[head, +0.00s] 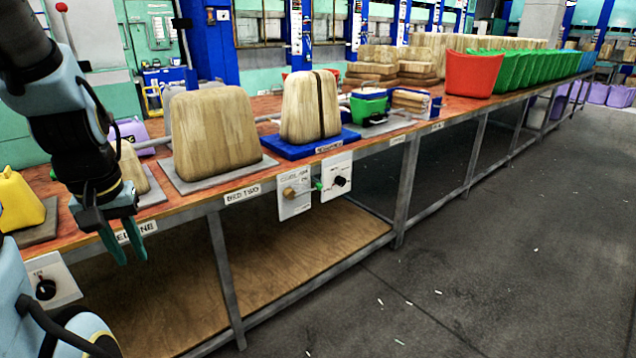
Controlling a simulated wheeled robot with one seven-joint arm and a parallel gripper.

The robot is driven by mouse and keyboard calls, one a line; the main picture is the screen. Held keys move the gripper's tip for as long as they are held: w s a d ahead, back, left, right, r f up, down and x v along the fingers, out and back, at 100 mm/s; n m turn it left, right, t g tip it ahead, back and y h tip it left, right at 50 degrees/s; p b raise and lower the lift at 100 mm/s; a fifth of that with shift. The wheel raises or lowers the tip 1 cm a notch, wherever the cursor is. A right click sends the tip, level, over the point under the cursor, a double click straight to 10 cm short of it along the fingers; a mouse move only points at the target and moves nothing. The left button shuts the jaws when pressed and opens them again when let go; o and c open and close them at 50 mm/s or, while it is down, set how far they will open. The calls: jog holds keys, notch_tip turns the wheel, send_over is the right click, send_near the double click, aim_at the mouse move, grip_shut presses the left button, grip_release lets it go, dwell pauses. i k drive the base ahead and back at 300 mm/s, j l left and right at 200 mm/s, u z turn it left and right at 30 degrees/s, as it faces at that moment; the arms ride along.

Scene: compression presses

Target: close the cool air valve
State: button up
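Two white control panels hang on the table's front edge near the middle of the head view. The left panel (299,204) carries a brass-coloured knob (289,192). The right panel (338,166) carries a black knob (340,181), and a small green part (318,184) shows between the two. The print on them is too small to read, so I cannot tell which is the cool air valve or how it is set. My gripper (133,259) points down at the left, in front of the table edge. Its fingers are apart with nothing between them, well away from the panels.
Another panel with a black knob (46,288) is at the lower left. Wooden blocks (213,133) stand on the long table, one on a blue base (301,149). A red bin (472,73) and green bins stand farther along.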

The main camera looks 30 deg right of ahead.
aim_at(318, 186)
jog(key=z, duration=1.05)
